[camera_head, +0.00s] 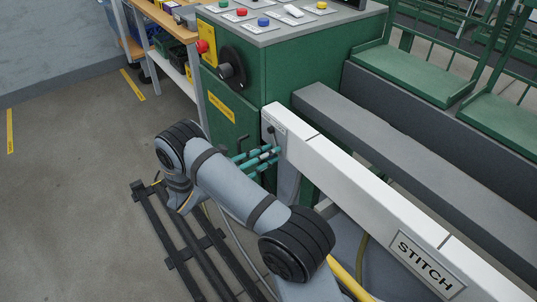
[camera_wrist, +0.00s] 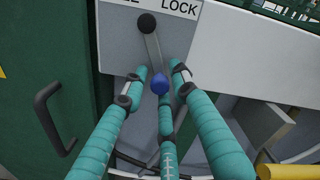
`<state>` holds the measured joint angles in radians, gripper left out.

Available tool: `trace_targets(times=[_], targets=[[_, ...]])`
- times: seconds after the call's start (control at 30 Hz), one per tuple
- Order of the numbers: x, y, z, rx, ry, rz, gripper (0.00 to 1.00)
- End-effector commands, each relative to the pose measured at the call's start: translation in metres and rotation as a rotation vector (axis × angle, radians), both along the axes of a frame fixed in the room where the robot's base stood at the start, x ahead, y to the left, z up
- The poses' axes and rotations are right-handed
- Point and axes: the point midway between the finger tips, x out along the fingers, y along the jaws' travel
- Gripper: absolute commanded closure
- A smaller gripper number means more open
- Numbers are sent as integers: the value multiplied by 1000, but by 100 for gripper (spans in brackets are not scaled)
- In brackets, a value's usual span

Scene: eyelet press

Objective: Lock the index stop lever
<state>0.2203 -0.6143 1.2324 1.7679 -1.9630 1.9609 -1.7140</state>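In the head view the lever (camera_head: 271,131) is small, on the white beam's end. My gripper (camera_wrist: 159,80) has its teal fingers spread around the blue knob, one left, one right, one below. Contact with the knob is unclear. My gripper also shows in the head view (camera_head: 277,152).
The green cabinet (camera_head: 243,100) with a black door handle (camera_wrist: 52,118) stands left of the panel. The white beam (camera_head: 360,190) marked "STITCH" runs right. A yellow hose or bar (camera_wrist: 290,172) is at lower right. Open floor (camera_head: 70,190) lies at left.

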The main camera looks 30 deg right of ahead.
Motion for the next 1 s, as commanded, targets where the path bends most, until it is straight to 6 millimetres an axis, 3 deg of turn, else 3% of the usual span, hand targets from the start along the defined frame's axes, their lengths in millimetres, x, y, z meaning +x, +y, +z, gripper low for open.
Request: trace_targets(times=[0.43,1.0], targets=[[0,0,0,0,-1,0,100],[0,0,1,-1,1,1,100]])
